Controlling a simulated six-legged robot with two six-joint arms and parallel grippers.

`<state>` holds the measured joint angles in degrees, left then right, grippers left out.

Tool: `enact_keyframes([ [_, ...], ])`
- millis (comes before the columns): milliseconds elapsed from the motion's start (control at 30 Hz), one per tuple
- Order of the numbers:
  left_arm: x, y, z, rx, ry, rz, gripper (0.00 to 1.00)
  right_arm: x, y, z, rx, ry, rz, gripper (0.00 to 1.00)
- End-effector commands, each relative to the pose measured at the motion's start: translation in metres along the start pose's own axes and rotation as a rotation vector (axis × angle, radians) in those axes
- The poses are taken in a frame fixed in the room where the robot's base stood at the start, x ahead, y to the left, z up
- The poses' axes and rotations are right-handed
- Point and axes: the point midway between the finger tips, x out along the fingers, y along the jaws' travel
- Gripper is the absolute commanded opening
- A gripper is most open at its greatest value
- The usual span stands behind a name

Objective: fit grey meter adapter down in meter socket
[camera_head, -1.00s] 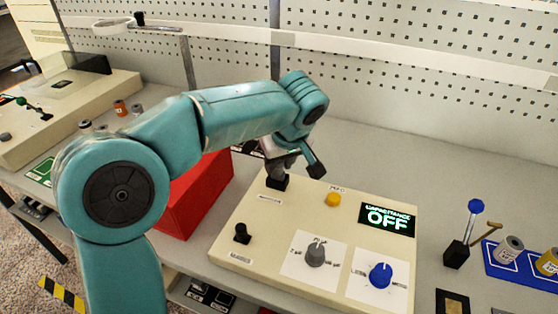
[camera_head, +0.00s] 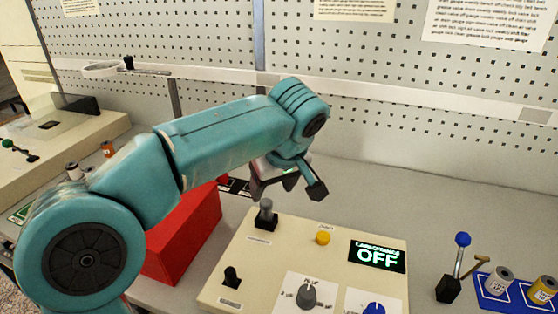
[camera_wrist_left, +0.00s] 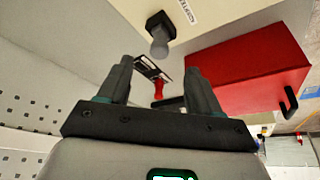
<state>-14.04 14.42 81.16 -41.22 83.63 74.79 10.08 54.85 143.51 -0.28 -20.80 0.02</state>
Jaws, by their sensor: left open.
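The grey meter adapter (camera_head: 266,208) stands roughly upright in the black meter socket (camera_head: 266,224) at the back left of the cream meter box (camera_head: 290,240). The frames do not show exactly how deep it sits. The left wrist view also shows the adapter (camera_wrist_left: 160,46) in the black socket (camera_wrist_left: 159,22), beyond the fingertips. My left gripper (camera_head: 289,188) is open and empty, above and slightly behind the adapter, apart from it. Its two dark fingers (camera_wrist_left: 160,70) show spread in the left wrist view. My right gripper is not in view.
A red box (camera_head: 185,235) stands left of the meter box. The meter box carries a black switch (camera_head: 231,278), a yellow button (camera_head: 323,238), knobs and a display (camera_head: 377,256) reading OFF. A blue-knobbed lever (camera_head: 459,262) and a blue tray (camera_head: 492,299) with spools are at right.

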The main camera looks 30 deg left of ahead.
Motion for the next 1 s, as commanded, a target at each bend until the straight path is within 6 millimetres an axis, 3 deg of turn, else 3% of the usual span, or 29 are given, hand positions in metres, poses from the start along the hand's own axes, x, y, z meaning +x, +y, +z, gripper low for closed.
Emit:
enact_keyframes([
  [33,-0.017,0.001,-0.001,0.001,0.002,0.005,0.64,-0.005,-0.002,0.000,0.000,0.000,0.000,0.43],
  [200,-0.055,0.001,-0.001,0.000,0.000,0.003,0.64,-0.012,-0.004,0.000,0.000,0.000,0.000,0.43],
  [367,-0.076,0.000,0.000,0.000,0.000,0.002,0.64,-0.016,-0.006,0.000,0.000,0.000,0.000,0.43],
  [1000,-0.082,0.000,0.000,0.000,0.000,0.000,0.64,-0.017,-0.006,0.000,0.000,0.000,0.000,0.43],
])
